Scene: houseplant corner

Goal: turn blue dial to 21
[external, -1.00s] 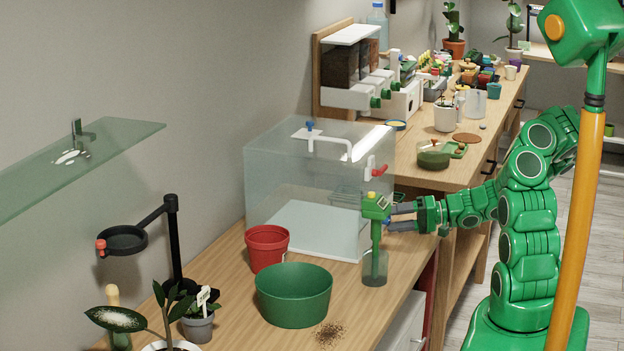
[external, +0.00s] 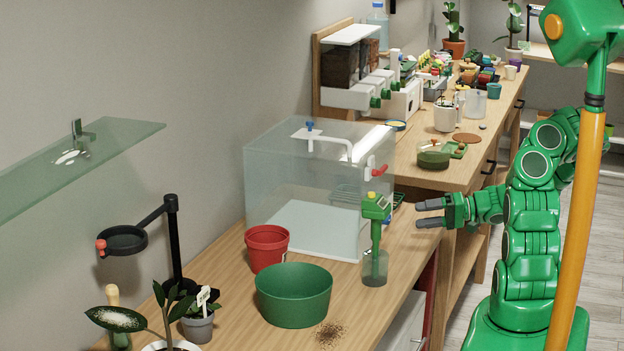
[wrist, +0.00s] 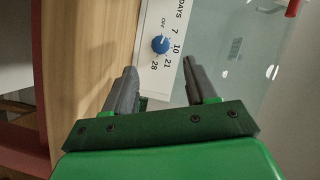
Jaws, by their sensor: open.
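The blue dial (wrist: 160,44) shows in the wrist view on a white panel (wrist: 151,85) marked DAYS, OFF, 7, 10, 21 and 28. Its exact setting is too small to tell for sure. My gripper (wrist: 160,68) is open and empty, with the dial beyond and roughly between its fingertips, not touched. In the external view my gripper (external: 430,213) is in the air at the bench's right edge, right of the clear tank (external: 295,190).
A green tool with a yellow top (external: 376,207) stands in a small clear cup (external: 374,268) close left of my gripper. A green bowl (external: 293,294) and red pot (external: 266,246) stand farther left.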

